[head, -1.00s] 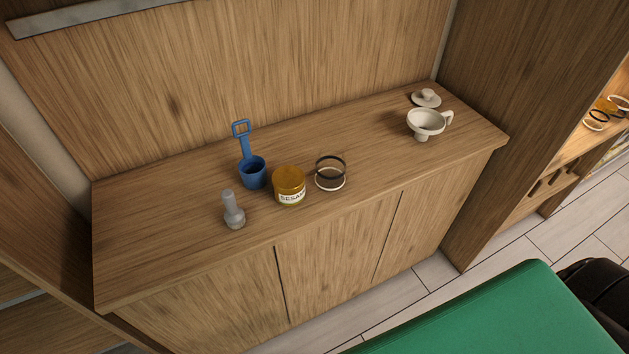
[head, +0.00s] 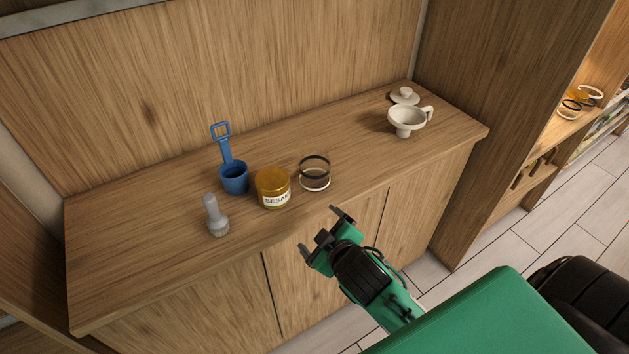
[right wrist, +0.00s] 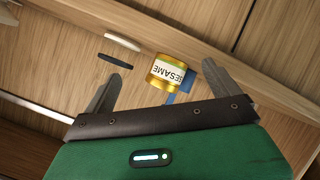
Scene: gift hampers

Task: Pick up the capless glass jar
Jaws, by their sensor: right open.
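A clear glass jar (head: 315,174) with a dark rim and a pale base ring stands on the wooden counter, with no cap visible on it. It also shows in the right wrist view as a black ring and a white ring (right wrist: 122,42). Right beside it stands an amber jar labelled SESAME (head: 273,187), also in the right wrist view (right wrist: 168,71). My right gripper (head: 320,231) is open and empty in front of the counter's front edge, nearer to me than both jars and touching neither. My left gripper is not in view.
On the counter (head: 130,235) are a blue scoop (head: 234,177), a grey pestle-like item (head: 216,217), and a white cup (head: 407,120) with a white lid-like piece (head: 405,96) behind it. A tall wooden wall stands behind. The counter between clear jar and cup is free.

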